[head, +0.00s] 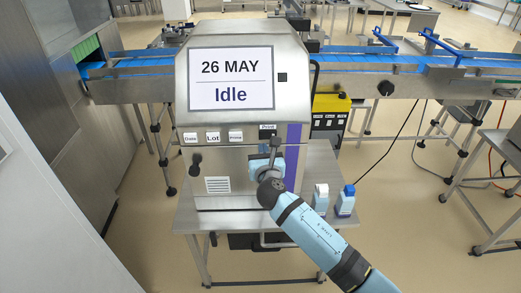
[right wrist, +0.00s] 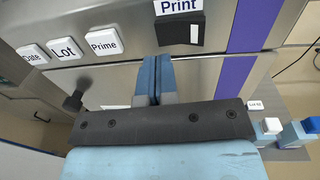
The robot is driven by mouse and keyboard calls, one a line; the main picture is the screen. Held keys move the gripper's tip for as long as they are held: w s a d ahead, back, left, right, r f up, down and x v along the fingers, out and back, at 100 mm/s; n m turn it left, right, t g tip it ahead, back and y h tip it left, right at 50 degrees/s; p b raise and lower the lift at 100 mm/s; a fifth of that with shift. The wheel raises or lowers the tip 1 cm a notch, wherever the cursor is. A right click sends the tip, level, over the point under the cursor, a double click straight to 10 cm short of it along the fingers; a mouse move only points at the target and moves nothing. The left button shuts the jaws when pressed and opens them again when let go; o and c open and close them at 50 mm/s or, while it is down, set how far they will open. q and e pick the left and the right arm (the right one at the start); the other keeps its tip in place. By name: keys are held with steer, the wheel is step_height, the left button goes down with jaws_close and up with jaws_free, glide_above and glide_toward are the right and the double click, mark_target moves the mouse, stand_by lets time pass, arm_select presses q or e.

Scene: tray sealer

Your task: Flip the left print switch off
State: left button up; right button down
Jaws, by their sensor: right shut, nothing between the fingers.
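The print switch is a black rocker under the "Print" label on the front of the steel printer box; it shows in the right wrist view (right wrist: 180,34), with a white mark toward its right side. In the head view, the Print label (head: 268,126) sits right of the other buttons, and the switch is small there. My right gripper (head: 275,146) is shut and empty, just below the switch. In the right wrist view its blue fingers (right wrist: 157,75) are together, their tips below the switch's left part; I cannot tell whether they touch the panel. My left gripper is out of view.
The printer screen (head: 231,79) reads "26 MAY" and "Idle". White Date, Lot and Prime buttons (right wrist: 104,40) are left of the switch. A black knob (head: 196,161) juts out lower left. Two bottles (head: 346,202) stand on the steel table at right. A conveyor (head: 350,65) runs behind.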

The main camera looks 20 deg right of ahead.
steer(key=s+a+b, duration=0.1)
steer(key=s+a, duration=0.3)
steer(key=s, duration=0.5)
